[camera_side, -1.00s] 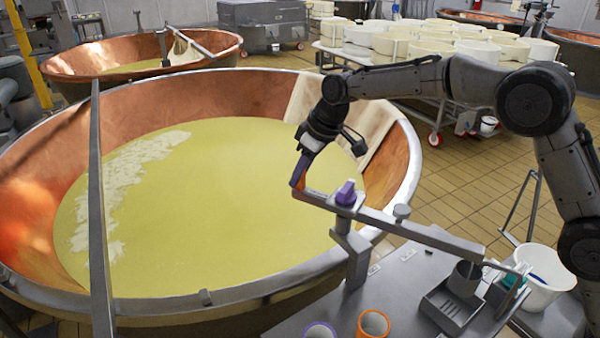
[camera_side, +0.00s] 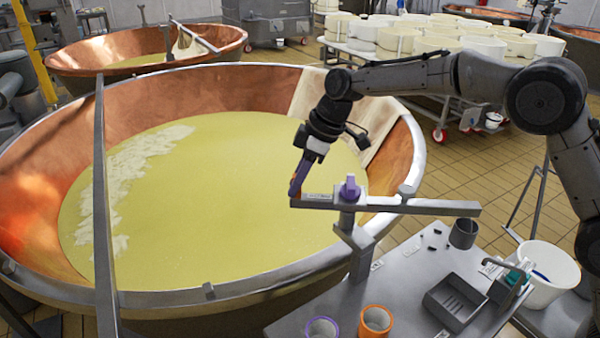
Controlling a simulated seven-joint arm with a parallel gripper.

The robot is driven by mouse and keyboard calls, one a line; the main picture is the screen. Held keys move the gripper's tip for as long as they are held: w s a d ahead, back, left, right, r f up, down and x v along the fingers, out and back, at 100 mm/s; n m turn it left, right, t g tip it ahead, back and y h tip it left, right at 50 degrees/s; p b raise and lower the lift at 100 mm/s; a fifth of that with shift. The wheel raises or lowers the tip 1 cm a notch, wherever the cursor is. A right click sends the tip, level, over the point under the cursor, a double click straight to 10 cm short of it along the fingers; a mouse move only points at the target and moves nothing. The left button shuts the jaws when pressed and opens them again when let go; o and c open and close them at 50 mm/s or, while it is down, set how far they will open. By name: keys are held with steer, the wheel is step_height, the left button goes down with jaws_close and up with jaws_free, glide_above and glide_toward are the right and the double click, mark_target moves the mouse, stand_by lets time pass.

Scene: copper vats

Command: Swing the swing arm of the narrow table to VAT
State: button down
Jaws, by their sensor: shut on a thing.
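The swing arm (camera_side: 425,206) is a grey bar on a post (camera_side: 362,258) at the narrow table's (camera_side: 295,327) edge, with a purple knob (camera_side: 349,189) above the pivot. It lies nearly level across the picture. Its left end is over the vat (camera_side: 230,284) and its right end over the table side. My gripper (camera_side: 296,188) is shut on the purple and orange handle at the left end, above the yellowish liquid. The fingertips partly hide the handle. Small labels on the table are unreadable.
A purple-rimmed cup (camera_side: 321,328), an orange cup (camera_side: 375,321) and a dark tray (camera_side: 457,302) are on the table. A white bucket (camera_side: 547,275) stands at right. A long grey bar (camera_side: 101,200) crosses the vat's left side.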

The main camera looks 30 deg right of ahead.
steer(key=s+d+n+g, duration=0.2)
steer(key=s+n+g, duration=0.4)
steer(key=s+n, duration=0.95)
steer(key=s+d+n+h, duration=0.1)
steer(key=d+n+h, duration=0.3)
steer(key=d+n, duration=0.4)
steer(key=shift+s+n+g, duration=0.3)
steer(key=shift+n+g, duration=0.1)
steer(key=shift+n, duration=0.75)
steer(key=shift+d+r, duration=0.1)
steer(key=c, duration=0.7)
jaws_free()
steer(key=v, duration=1.2)
